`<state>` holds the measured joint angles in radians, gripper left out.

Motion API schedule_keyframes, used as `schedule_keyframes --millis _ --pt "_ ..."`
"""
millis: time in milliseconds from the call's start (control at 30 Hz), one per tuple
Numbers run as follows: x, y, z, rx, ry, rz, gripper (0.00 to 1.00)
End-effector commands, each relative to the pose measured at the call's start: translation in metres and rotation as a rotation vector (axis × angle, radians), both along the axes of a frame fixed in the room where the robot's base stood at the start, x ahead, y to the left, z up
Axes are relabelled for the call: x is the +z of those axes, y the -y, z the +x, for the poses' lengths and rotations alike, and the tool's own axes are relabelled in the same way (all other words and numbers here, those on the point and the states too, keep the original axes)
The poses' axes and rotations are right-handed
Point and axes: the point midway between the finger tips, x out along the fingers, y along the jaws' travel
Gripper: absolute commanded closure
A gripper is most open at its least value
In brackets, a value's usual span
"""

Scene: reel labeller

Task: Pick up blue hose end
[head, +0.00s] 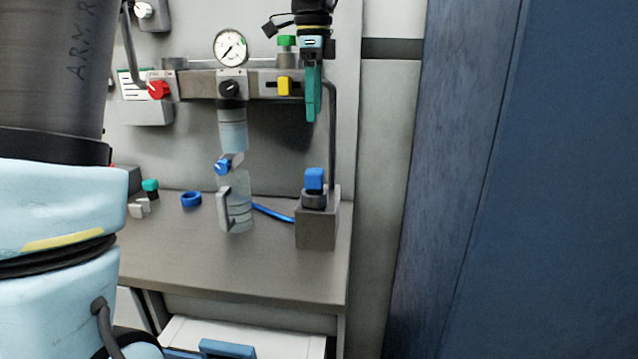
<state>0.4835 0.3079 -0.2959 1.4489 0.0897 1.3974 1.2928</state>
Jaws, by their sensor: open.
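A blue hose end (315,179) stands upright in a dark collar on top of a grey block (317,230) at the right of the bench. A blue hose (273,213) runs along the bench from behind the clear bowl to the block's left side. My gripper (313,117) is above the hose end, apart from it, with its teal fingers pointing down. The fingers overlap in this view, so the gap between them is hard to see; they are open and nothing shows between them.
A dark pipe (332,140) rises behind the block. A blue ring (191,200) lies on the bench (220,270). The bench front is clear.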

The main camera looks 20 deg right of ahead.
Motion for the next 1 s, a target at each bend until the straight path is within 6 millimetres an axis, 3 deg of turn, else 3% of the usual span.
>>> schedule_keyframes --millis 400,667,1000 --pt "-0.074 -0.001 -0.001 0.000 -0.003 0.004 0.20" --pt "-0.093 0.000 0.000 0.000 -0.001 0.002 0.20" --pt "-0.142 0.000 -0.001 -0.001 -0.004 0.002 0.20"
